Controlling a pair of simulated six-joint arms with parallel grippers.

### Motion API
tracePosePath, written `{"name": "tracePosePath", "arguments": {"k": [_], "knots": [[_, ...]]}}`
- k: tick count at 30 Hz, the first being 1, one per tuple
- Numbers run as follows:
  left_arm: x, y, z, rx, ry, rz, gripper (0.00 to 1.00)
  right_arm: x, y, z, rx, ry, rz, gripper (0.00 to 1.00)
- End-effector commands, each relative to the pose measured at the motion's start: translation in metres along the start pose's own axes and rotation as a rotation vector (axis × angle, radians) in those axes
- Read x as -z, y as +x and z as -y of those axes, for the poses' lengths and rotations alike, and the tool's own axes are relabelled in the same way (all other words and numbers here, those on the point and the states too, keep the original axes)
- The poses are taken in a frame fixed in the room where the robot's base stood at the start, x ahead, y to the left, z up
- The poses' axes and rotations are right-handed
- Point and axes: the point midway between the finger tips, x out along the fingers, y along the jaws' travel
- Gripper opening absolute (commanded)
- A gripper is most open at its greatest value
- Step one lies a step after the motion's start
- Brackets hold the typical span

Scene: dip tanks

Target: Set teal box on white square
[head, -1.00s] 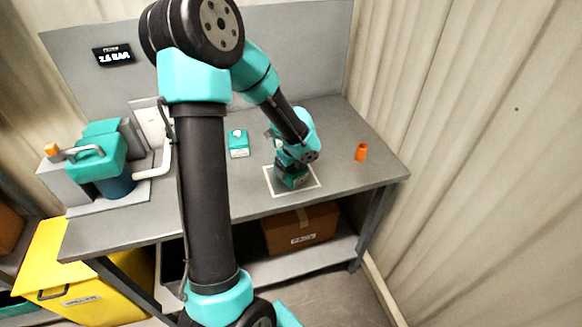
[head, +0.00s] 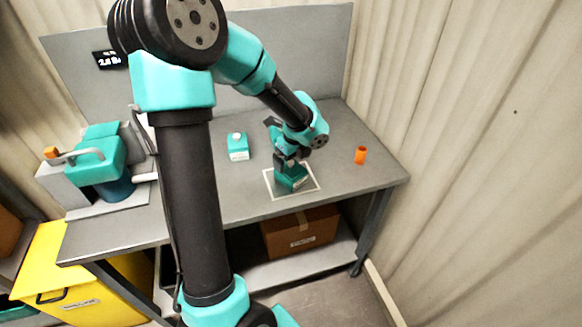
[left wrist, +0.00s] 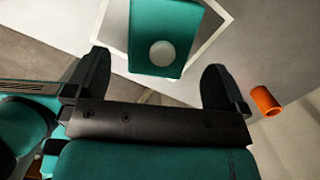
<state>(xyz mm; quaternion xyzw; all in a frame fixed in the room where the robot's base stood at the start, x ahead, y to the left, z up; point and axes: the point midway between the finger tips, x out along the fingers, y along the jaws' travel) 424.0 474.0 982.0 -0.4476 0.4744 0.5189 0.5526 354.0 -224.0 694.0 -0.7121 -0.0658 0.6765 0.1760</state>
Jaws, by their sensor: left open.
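A teal box (head: 290,181) with a pale round knob stands upright inside the white square outline (head: 313,191) on the grey bench. The box also shows in the left wrist view (left wrist: 165,25), within the white outline (left wrist: 215,22). My left gripper (head: 289,161) is just above the box, partly hiding its top in the head view. In the left wrist view my left gripper (left wrist: 157,68) is open, its fingers apart and the box beyond them. A second teal box (head: 238,150) with a white knob stands further back left. My right gripper is not in view.
An orange cup-like piece (head: 360,155) stands to the right of the square. A teal and grey machine with a pipe (head: 97,165) fills the left end of the bench. A brown carton (head: 300,232) is on the shelf below. A yellow bin (head: 75,280) stands at lower left.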

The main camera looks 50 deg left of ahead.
Motion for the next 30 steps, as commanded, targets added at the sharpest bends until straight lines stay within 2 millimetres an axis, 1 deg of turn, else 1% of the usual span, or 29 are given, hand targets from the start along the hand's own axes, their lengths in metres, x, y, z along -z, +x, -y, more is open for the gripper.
{"name": "tracePosePath", "arguments": {"k": [1, 6, 9, 12, 16, 30], "knots": [[0.0, -0.011, 0.001, 0.005, 0.0, 0.001, 1.0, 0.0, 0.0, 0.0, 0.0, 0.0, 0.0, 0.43], [0.0, -0.042, 0.001, 0.004, 0.001, 0.0, 1.0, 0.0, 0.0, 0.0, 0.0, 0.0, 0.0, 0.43], [0.0, -0.054, 0.0, 0.002, -0.001, 0.0, 1.0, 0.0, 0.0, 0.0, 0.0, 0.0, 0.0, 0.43], [0.0, -0.061, 0.0, 0.001, 0.0, 0.0, 1.0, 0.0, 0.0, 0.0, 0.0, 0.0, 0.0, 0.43], [0.001, -0.064, 0.0, -0.001, 0.001, -0.002, 1.0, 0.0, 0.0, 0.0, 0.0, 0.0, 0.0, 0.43], [0.002, -0.062, 0.0, 0.0, -0.001, -0.004, 1.0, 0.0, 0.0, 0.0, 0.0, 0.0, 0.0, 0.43]]}}
